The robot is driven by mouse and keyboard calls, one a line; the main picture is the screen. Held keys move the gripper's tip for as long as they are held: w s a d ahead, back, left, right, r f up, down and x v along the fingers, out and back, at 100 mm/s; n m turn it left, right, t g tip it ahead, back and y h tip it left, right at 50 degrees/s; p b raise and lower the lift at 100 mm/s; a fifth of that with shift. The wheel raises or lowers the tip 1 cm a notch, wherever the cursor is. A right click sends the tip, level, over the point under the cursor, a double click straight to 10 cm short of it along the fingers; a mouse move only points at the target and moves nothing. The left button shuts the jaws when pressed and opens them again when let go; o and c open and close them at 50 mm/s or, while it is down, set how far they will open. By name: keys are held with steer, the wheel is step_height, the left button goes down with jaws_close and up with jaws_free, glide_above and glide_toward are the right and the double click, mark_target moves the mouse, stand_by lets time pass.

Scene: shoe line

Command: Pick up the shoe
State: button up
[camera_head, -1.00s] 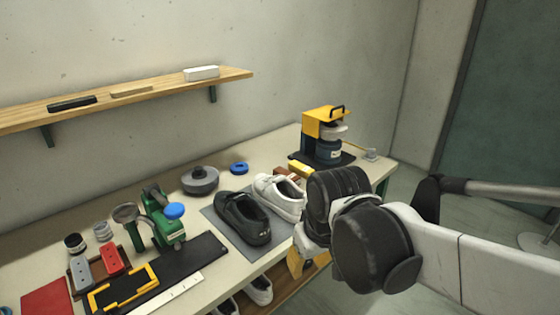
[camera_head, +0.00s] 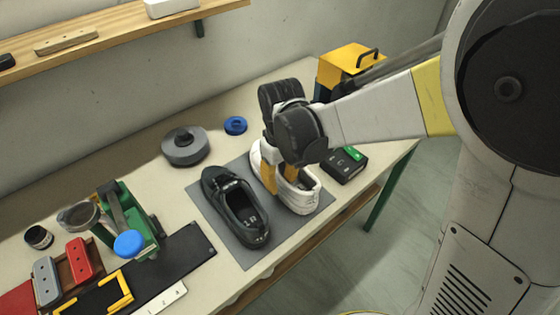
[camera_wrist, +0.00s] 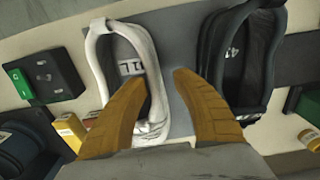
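A white shoe (camera_head: 303,202) and a black shoe (camera_head: 228,205) stand side by side on a grey mat (camera_head: 213,222) on the workbench. My gripper (camera_head: 281,184) is over the white shoe, fingers pointing down. In the wrist view my gripper (camera_wrist: 160,80) is open, its two orange fingers apart. One finger overlaps the opening of the white shoe (camera_wrist: 96,55); the other is over the gap towards the black shoe (camera_wrist: 208,50). The near side wall of the white shoe lies between them. I cannot tell whether they touch it. My gripper hides part of the white shoe.
A black box with a green switch (camera_head: 346,163) stands right of the white shoe. A yellow machine (camera_head: 345,62) is behind my arm. A grey round tin (camera_head: 186,146), a blue ring (camera_head: 235,125) and a green press (camera_head: 125,215) are to the left. A shelf (camera_head: 110,35) hangs above.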

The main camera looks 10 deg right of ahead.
mark_target(282, 190)
steer(key=f+b, duration=0.2)
steer(key=f, duration=0.3)
steer(key=shift+w+d+f+b, duration=0.1)
steer(key=shift+w+b, duration=0.3)
jaws_close()
